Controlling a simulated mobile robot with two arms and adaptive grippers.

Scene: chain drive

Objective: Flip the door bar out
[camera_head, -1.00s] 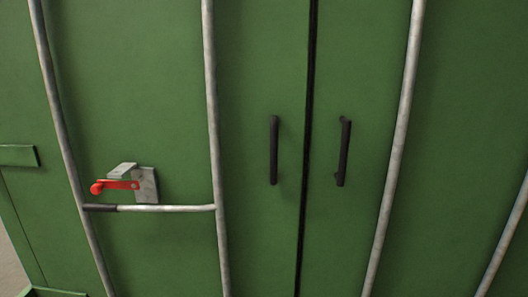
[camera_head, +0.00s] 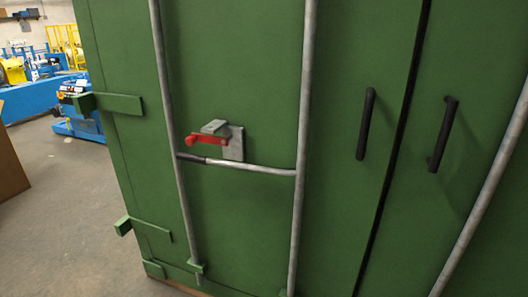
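The door bar (camera_head: 238,165) is a grey handle with a dark grip at its left end. It lies roughly level across the left green door (camera_head: 240,230), between two upright grey rods. Its right end meets the rod (camera_head: 302,130) on the right; its grip end is by the left rod (camera_head: 165,90). A grey bracket (camera_head: 234,144) with a red lever (camera_head: 208,140) sits just above the bar. Neither of my grippers shows in the view.
Two black pull handles (camera_head: 366,124) (camera_head: 443,134) flank the dark door seam. Green hinges (camera_head: 120,104) jut from the left edge. Open concrete floor (camera_head: 70,190) lies to the left, with blue and yellow machines (camera_head: 80,110) behind and a brown panel (camera_head: 10,160) at the far left.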

